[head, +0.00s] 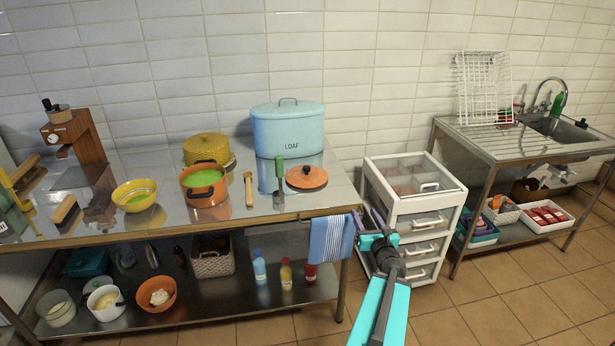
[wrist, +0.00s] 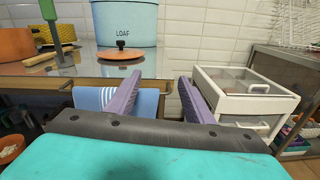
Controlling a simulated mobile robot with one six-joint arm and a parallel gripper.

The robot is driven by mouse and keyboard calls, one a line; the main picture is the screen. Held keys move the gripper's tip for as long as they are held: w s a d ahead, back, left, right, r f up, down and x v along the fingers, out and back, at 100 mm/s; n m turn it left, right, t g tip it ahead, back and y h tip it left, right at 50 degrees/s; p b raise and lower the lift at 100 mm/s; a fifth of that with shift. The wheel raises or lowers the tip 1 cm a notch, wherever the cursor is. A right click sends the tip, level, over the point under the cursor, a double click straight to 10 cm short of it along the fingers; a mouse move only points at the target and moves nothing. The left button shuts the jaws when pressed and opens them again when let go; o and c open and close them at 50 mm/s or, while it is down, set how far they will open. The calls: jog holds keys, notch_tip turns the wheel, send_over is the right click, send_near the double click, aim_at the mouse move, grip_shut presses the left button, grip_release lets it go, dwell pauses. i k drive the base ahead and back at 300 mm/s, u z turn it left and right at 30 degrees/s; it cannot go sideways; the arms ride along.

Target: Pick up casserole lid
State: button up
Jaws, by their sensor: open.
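The casserole lid (head: 306,177) is a flat orange disc with a dark knob. It lies on the steel table near its front right edge, in front of the blue loaf bin. It also shows in the wrist view (wrist: 120,53), left of centre and beyond the fingers. The orange casserole (head: 205,186) stands open to the left, with green contents. My gripper (wrist: 160,92) has its two purple fingers apart with nothing between them. It is in front of the table's right end, short of the lid, near the striped towel. In the head view my arm partly hides the fingers.
A green-handled utensil (head: 280,177) stands just left of the lid, with a wooden tool (head: 248,189) beside it. The loaf bin (head: 288,131) is behind. A striped towel (head: 331,240) hangs from the table front. A white drawer unit (head: 415,215) stands right.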

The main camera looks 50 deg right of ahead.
aim_at(302, 176)
jog(key=z, duration=0.05)
jog(key=i, duration=0.85)
jog(key=u, duration=0.05)
